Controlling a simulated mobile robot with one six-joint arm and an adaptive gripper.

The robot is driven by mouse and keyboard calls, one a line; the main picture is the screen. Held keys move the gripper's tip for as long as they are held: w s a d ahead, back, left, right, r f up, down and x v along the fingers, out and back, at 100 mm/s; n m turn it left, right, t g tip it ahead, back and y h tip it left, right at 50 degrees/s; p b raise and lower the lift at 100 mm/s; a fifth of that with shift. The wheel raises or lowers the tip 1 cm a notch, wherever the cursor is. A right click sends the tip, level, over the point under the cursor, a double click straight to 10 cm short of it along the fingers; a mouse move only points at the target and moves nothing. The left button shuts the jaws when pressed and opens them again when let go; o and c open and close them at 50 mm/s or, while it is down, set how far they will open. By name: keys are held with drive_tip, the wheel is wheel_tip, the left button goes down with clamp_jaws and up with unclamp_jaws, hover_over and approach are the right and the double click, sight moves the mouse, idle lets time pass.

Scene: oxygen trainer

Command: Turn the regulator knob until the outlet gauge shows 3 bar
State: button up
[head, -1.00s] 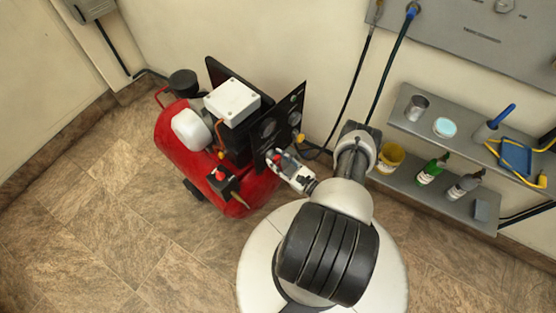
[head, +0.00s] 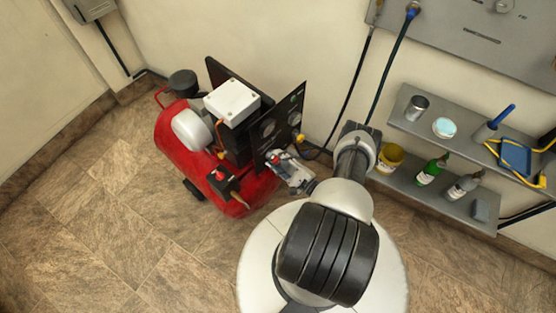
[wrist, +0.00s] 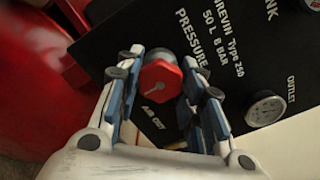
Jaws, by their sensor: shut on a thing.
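The red regulator knob (wrist: 161,77) sits on the black panel (wrist: 230,40), and a pale pointer mark shows on its face. My gripper (wrist: 160,85) is shut on the knob, with one blue-padded finger on each side of it. The white outlet gauge (wrist: 266,108) is at the right of the wrist view, beside the "OUTLET" label. Its needle is too small to read surely. In the head view my gripper (head: 280,163) is at the panel's lower front, and the knob is mostly hidden there.
The red compressor tank (head: 178,135) stands behind and left of the panel. A small red-topped fitting (head: 221,176) juts out near my gripper. Shelves (head: 400,113) with bottles and cups are on the wall at right. The floor at left is clear.

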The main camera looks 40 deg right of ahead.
drive_tip(key=shift+n, duration=0.6)
drive_tip(key=o, duration=1.1)
drive_tip(key=shift+c, duration=0.2)
drive_tip(key=shift+s, duration=0.15)
drive_tip(key=s, duration=1.1)
drive_tip(key=shift+s+d, duration=0.35)
drive_tip(key=shift+d, duration=0.1)
